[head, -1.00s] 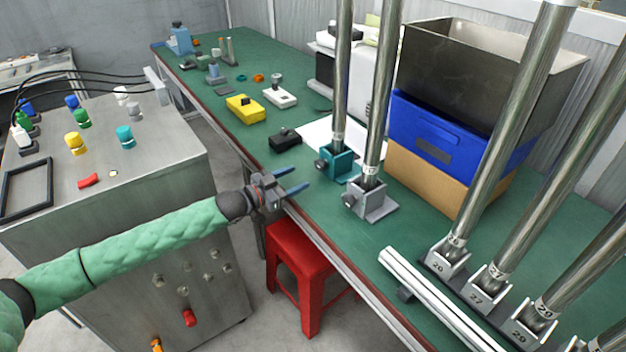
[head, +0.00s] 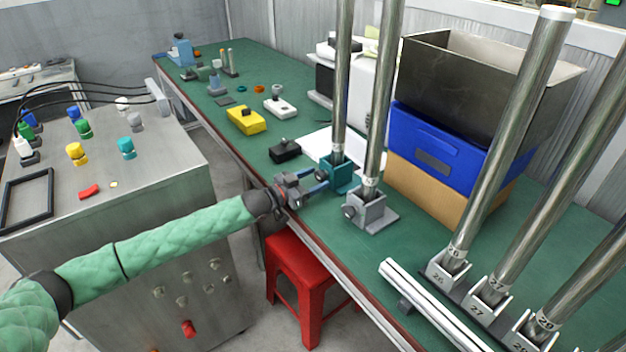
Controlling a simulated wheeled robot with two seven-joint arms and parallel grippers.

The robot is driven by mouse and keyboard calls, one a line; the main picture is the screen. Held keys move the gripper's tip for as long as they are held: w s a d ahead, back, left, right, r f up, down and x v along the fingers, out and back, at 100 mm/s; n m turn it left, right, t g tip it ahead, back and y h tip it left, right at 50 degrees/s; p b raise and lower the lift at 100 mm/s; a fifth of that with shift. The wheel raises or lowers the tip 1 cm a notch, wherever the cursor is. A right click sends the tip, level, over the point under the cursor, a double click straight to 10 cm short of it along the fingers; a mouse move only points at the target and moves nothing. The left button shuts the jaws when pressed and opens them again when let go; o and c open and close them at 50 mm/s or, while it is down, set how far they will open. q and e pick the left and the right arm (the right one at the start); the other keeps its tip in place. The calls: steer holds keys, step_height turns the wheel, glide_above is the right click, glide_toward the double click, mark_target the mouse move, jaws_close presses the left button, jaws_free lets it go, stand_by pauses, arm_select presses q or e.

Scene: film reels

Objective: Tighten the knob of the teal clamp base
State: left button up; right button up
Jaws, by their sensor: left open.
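The teal clamp base (head: 342,175) stands on the green bench and holds an upright metal post (head: 342,85). Its dark knob (head: 322,174) is on its left side and is partly hidden by my gripper. My left gripper (head: 321,181) is open, with its blue fingers reaching over the bench edge to the knob. The fingers look to be around or right beside the knob; I cannot tell if they touch it. My right gripper is not in the picture.
A grey clamp base (head: 372,214) with its own post stands just right of the teal one. A black box (head: 284,151) lies behind my gripper. Blue (head: 432,150) and cardboard boxes are stacked at the right. A red stool (head: 298,262) stands below.

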arm_select(q)
steer(key=c, duration=1)
steer(key=shift+m, duration=0.6)
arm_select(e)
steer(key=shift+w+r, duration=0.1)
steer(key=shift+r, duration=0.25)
arm_select(q)
steer(key=o, duration=1)
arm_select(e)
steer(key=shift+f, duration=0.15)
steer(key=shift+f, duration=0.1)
